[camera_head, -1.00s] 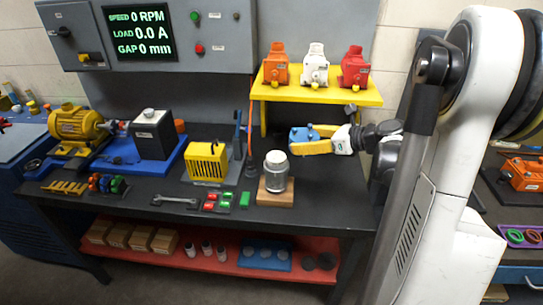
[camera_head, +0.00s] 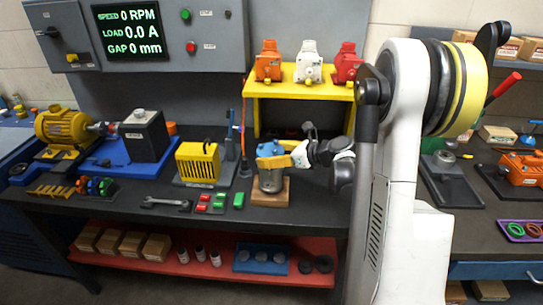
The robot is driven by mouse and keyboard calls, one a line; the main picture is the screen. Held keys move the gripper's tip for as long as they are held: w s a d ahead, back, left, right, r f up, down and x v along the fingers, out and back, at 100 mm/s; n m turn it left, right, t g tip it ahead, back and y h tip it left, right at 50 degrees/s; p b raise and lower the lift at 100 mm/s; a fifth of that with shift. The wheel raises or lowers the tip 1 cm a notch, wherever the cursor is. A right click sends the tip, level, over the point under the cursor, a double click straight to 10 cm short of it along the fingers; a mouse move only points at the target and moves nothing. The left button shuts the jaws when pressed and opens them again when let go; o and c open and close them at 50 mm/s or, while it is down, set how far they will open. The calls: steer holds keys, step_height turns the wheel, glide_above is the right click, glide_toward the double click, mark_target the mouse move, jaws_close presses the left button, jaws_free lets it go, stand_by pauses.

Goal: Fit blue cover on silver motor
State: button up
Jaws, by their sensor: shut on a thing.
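The silver motor (camera_head: 270,182) stands upright on a wooden block (camera_head: 262,197) on the black bench. The blue cover (camera_head: 269,149) is right at the top of the motor and hides its pale upper end. I cannot tell whether the cover is fully seated or just above it. My gripper (camera_head: 284,160), with yellow fingers, reaches in from the right and is shut on the blue cover. The fingers partly hide the cover and the motor's top.
A yellow slotted guard (camera_head: 199,165) is to the left, with small red and green blocks (camera_head: 212,203) and a wrench (camera_head: 165,202) in front. The bench front right of the block is clear.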

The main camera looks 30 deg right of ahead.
steer(key=shift+f, duration=0.2)
steer(key=o, duration=1.4)
steer(key=shift+r, duration=0.1)
